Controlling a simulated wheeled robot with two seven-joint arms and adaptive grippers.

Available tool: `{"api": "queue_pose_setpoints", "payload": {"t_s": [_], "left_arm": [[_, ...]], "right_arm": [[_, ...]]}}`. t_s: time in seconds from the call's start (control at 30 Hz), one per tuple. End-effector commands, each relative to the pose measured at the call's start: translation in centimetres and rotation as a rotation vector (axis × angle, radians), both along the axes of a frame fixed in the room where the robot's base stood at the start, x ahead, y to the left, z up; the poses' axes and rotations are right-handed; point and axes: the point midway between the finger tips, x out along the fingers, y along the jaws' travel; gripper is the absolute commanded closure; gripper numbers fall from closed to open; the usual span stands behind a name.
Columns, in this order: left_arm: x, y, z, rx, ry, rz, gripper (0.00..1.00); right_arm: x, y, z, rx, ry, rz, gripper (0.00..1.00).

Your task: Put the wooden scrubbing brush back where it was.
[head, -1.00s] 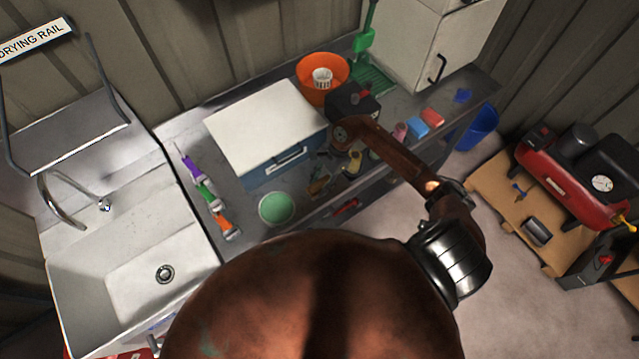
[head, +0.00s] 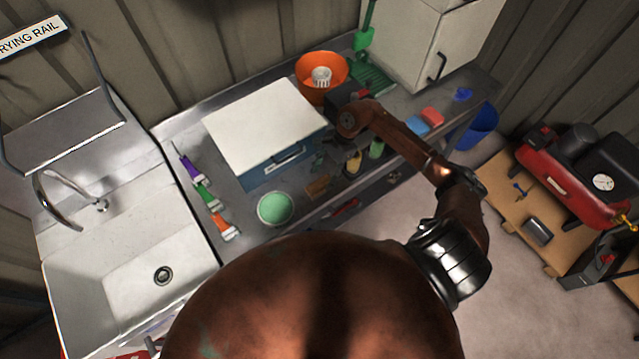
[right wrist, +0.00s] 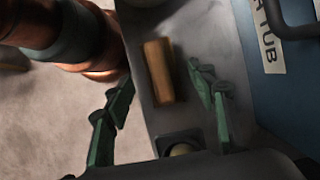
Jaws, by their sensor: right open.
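The wooden scrubbing brush (head: 317,186) is a small brown block on the grey bench top, just right of the green bowl and in front of the white-topped blue tub. In the right wrist view the brush (right wrist: 158,72) lies between the spread green fingers, seen from above, with clear space on both sides. My right gripper (head: 326,162) is open and empty, behind and right of the brush in the head view, partly hidden by its own arm. The wrist view also shows the right gripper (right wrist: 160,82). My left gripper is out of view.
The green bowl (head: 275,208), the white-topped tub (head: 265,120) and a yellowish item (head: 353,164) are close by. An orange bucket (head: 311,92) is behind. A sink (head: 130,255) with a drying rail is left.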

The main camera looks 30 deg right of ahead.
Motion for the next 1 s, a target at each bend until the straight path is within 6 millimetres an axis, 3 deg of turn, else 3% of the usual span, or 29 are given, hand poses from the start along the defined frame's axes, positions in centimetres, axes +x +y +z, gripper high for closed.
{"api": "queue_pose_setpoints", "payload": {"t_s": [0.2, 0.4, 1.0], "left_arm": [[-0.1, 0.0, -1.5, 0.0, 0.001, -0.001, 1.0], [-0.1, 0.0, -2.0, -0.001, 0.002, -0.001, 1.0], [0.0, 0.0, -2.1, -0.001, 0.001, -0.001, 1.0]], "right_arm": [[0.2, -1.9, 3.9, -0.004, -0.001, 0.0, 0.48], [0.2, -2.7, 6.1, -0.001, 0.0, 0.0, 0.48], [0.2, -2.8, 6.7, 0.0, 0.001, 0.0, 0.48]]}}
